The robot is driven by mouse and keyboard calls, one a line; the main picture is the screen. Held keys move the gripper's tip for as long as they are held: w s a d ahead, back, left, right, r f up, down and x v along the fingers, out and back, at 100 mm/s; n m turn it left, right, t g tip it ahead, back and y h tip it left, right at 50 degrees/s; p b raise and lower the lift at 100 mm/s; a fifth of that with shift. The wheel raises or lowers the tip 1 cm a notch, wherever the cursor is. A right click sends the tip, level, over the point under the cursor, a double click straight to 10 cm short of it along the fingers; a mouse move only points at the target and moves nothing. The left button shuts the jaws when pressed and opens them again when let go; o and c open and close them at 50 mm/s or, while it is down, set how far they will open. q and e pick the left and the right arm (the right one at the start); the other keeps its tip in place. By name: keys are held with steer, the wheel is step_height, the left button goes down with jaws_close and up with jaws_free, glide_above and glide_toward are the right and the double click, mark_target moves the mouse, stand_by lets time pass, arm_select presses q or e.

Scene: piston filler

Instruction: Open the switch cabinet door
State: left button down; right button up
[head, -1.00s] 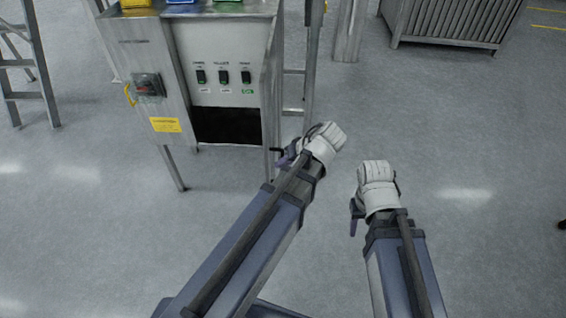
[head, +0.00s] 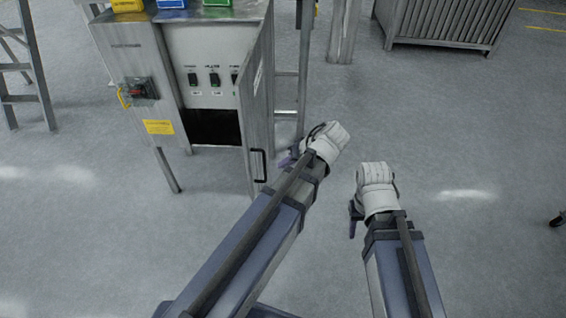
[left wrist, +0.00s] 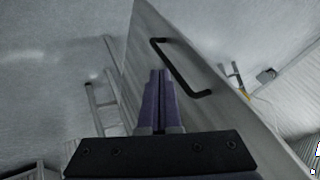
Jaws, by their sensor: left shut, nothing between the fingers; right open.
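The switch cabinet (head: 115,58) stands at the upper left in the head view. Its door (head: 256,105) stands open on the right side, and the switch panel (head: 195,55) shows. A black handle (head: 258,165) is low on the door's outer face. My left gripper (head: 290,157) is shut and empty, to the right of the handle and apart from it. In the left wrist view its fingers (left wrist: 158,98) appear in front of the door (left wrist: 150,45), left of the handle (left wrist: 180,70). My right gripper (head: 353,215) is open and empty, further right; its fingertips are mostly hidden.
Colored bins (head: 172,4) stand on top of the cabinet. A ladder (head: 22,75) is at the far left. A metal rack (head: 447,22) stands at the upper right.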

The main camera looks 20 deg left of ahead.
arm_select(q)
steer(key=s+p+v, duration=0.1)
steer(key=p+v, duration=0.5)
steer(key=v, duration=0.2)
steer(key=shift+r, duration=0.15)
steer(key=shift+s+a, duration=0.1)
steer(key=s+a+f+m+h, duration=0.1)
steer(key=s+f+m+h, duration=0.3)
steer(key=m+h, duration=0.3)
steer(key=s+d+r+m+g+p, duration=0.1)
steer(key=s+d+p, duration=0.1)
steer(key=d, duration=0.3)
steer(key=s+d+r+m+y+p, duration=0.1)
steer(key=s+d+r+m, duration=0.1)
steer(key=s+d, duration=0.2)
steer(key=shift+d+r+g+p, duration=0.15)
steer(key=shift+d+g+p, duration=0.25)
steer(key=shift+d, duration=0.4)
steer(key=shift+s, duration=0.1)
stand_by(0.7)
